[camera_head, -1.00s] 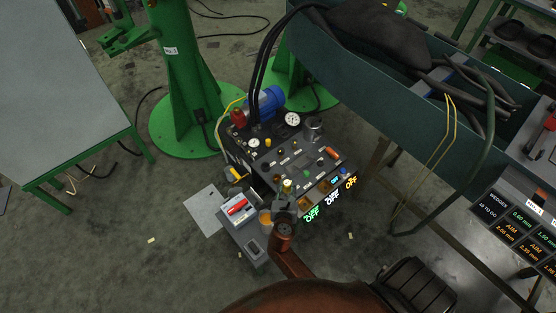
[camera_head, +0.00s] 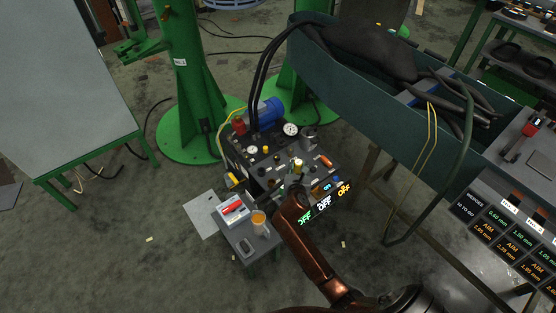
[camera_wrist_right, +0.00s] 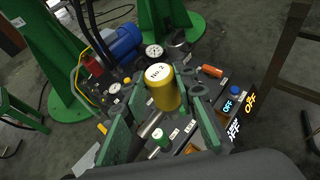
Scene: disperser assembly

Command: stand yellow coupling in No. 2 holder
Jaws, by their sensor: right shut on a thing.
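My right gripper (camera_head: 297,186) reaches in from the bottom and is over the dark control unit. In the right wrist view its two grey-green fingers (camera_wrist_right: 167,92) are shut on the yellow coupling (camera_wrist_right: 163,96). The coupling is a yellow cylinder, roughly upright, with a white top marked "No. 2". In the head view the coupling (camera_head: 298,163) shows only as a small pale spot beyond the gripper. Its lower end is hidden, so I cannot tell whether it touches the panel. I cannot make out the No. 2 holder. My left gripper is out of view.
The control unit carries a blue motor (camera_head: 266,112), a gauge (camera_head: 291,129), an orange handle (camera_wrist_right: 212,70) and a green peg with a white top (camera_wrist_right: 160,138). A small grey stand (camera_head: 262,250) with an orange-filled beaker (camera_head: 259,221) is beside it. A green trough (camera_head: 350,88) is behind right.

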